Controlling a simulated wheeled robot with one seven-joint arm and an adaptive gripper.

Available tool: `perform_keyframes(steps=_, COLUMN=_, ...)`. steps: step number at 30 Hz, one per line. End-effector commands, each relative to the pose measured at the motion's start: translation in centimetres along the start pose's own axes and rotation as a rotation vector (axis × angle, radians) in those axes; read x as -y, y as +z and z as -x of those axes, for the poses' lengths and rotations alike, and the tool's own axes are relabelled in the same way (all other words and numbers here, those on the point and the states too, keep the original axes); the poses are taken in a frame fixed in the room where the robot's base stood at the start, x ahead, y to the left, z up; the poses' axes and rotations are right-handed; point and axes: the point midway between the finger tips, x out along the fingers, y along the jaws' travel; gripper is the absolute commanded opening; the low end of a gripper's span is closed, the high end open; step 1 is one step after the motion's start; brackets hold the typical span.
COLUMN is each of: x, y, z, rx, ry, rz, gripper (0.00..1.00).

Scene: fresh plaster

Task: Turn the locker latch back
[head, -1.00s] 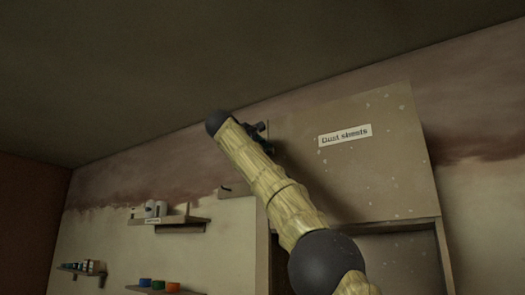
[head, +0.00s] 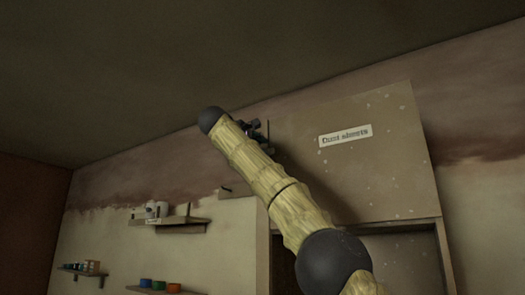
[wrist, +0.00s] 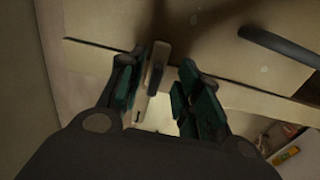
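The locker (head: 395,170) has a tan door panel with a "Dust sheets" label in the head view. In the wrist view the locker door (wrist: 215,55) fills the upper part. A narrow pale bar, which looks like the latch (wrist: 154,78), crosses the door's edge. My gripper (wrist: 162,68) is open, with its teal-padded fingers on either side of the latch. The latch lies closer to the left finger; whether they touch I cannot tell. In the head view my gripper (head: 257,130) is mostly hidden behind my arm, and the latch is not visible there.
A dark bar handle (wrist: 278,46) is on the door, right of my gripper. Below the door an open compartment holds small items (wrist: 285,155). In the head view, wall shelves (head: 168,221) with pots and tins stand at the left. The ceiling is close above my arm.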

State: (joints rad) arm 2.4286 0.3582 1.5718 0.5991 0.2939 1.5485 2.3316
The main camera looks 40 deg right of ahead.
Motion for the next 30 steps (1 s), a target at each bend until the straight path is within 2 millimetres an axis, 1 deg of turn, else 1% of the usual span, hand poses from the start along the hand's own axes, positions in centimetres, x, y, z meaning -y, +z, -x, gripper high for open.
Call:
perform_keyframes(steps=1, x=-0.1, y=0.0, z=1.0, rx=-0.002, ry=0.003, rz=0.001, gripper=0.34)
perform_keyframes(steps=3, x=-0.1, y=0.0, z=2.3, rx=-0.002, ry=0.002, rz=0.001, gripper=0.34)
perform_keyframes(steps=9, x=0.0, y=0.1, z=5.8, rx=0.001, ry=0.002, rz=0.001, gripper=0.34)
perform_keyframes(steps=12, x=0.0, y=0.0, z=7.2, rx=0.001, ry=0.001, rz=0.0, gripper=0.34)
perform_keyframes(steps=15, x=0.1, y=0.0, z=8.2, rx=0.001, ry=0.0, rz=0.001, gripper=0.34)
perform_keyframes(steps=21, x=0.1, y=0.0, z=9.0, rx=0.002, ry=-0.002, rz=0.001, gripper=0.34)
perform_keyframes(steps=30, x=0.1, y=0.1, z=9.0, rx=0.002, ry=-0.002, rz=0.001, gripper=0.34)
